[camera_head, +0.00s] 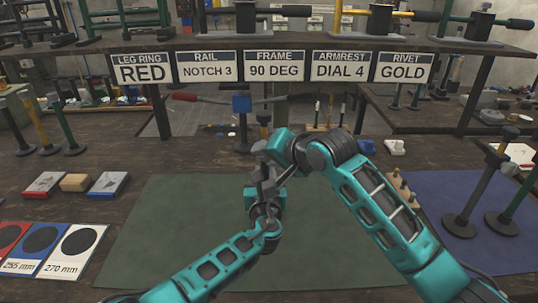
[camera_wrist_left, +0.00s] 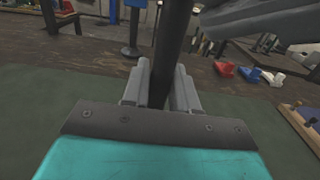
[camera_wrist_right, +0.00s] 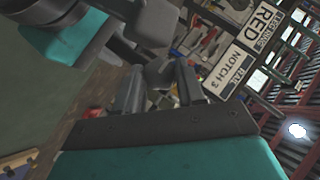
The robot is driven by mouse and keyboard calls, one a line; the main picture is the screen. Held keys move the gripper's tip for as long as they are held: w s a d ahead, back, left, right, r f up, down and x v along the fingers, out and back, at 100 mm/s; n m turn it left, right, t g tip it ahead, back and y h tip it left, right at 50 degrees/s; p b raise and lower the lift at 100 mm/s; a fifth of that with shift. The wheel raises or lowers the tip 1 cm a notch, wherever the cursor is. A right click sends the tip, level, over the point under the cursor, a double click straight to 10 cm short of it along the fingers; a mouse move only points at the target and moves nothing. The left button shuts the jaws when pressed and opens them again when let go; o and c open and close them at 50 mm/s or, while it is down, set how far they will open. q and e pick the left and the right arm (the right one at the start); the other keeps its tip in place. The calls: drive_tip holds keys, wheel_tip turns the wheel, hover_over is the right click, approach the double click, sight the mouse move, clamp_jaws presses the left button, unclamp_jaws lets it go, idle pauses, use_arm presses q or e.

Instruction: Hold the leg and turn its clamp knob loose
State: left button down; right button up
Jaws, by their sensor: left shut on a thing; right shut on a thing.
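The leg is a dark tube that stands upright between the fingers of my left gripper (camera_wrist_left: 160,88) in the left wrist view, where its shaft (camera_wrist_left: 173,45) shows. In the head view my left gripper (camera_head: 264,186) is over the green mat, shut on the leg. My right gripper (camera_head: 268,156) is just above it, coming from the right. In the right wrist view my right gripper (camera_wrist_right: 160,88) is shut on a small grey piece, which looks like the clamp knob (camera_wrist_right: 158,72). Most of the leg and knob is hidden by the grippers in the head view.
The green mat (camera_head: 160,225) is otherwise clear. A blue mat (camera_head: 460,195) with standing legs lies right, beside a wooden peg block (camera_head: 402,190). Size cards (camera_head: 72,250) and small blocks (camera_head: 75,182) lie left. A signed shelf (camera_head: 270,44) crosses the back.

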drive_tip(key=shift+a+n+g+h, duration=0.25)
drive_tip(key=shift+n+h, duration=0.75)
drive_tip(key=shift+h, duration=0.75)
drive_tip(key=shift+a+n+g+h, duration=0.2)
drive_tip(key=shift+n+h, duration=0.8)
drive_tip(key=shift+h, duration=0.75)
drive_tip(key=shift+d, duration=0.1)
drive_tip(key=o, duration=1)
drive_tip(key=shift+o, duration=0.2)
drive_tip(key=shift+r, duration=0.1)
drive_tip(key=v, duration=1.2)
